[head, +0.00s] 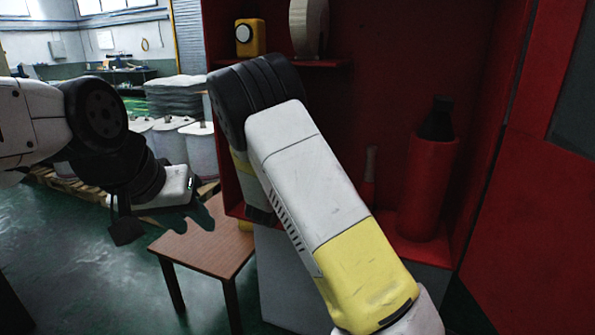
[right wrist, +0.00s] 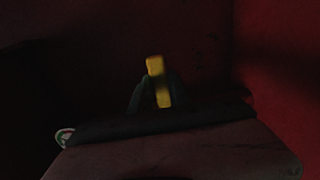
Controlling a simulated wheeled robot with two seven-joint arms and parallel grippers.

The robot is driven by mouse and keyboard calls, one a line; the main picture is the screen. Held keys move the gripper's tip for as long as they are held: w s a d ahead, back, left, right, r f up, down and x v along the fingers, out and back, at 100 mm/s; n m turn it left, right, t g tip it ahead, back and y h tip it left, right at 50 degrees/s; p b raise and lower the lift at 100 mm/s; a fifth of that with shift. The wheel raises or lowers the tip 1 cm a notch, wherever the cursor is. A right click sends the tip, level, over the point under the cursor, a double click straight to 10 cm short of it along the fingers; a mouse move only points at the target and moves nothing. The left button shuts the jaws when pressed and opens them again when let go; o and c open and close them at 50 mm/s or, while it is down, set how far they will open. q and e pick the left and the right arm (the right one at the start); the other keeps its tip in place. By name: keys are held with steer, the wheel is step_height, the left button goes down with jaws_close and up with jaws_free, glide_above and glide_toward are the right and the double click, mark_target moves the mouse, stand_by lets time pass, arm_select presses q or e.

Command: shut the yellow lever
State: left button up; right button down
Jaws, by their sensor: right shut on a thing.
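The yellow lever (right wrist: 158,82) stands slightly tilted in the middle of the right wrist view. My right gripper (right wrist: 155,98) is shut on it, with dark fingers on both sides of it. In the head view my right arm crosses the middle and hides the right gripper and the lever. My left gripper (head: 206,209) is at the left in the head view, over the small wooden table, with its dark fingers apart and nothing seen between them.
A red cabinet (head: 400,60) stands open around my right arm. Its shelf holds a yellow device (head: 250,38) and a pale round thing (head: 309,28). A red cylinder with a black top (head: 427,185) stands at its right. A wooden table (head: 225,250) is below my left gripper.

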steer(key=shift+r, duration=0.1)
steer(key=c, duration=1.2)
jaws_free()
steer(key=shift+c, duration=0.2)
steer(key=v, duration=0.8)
steer(key=shift+w, duration=0.15)
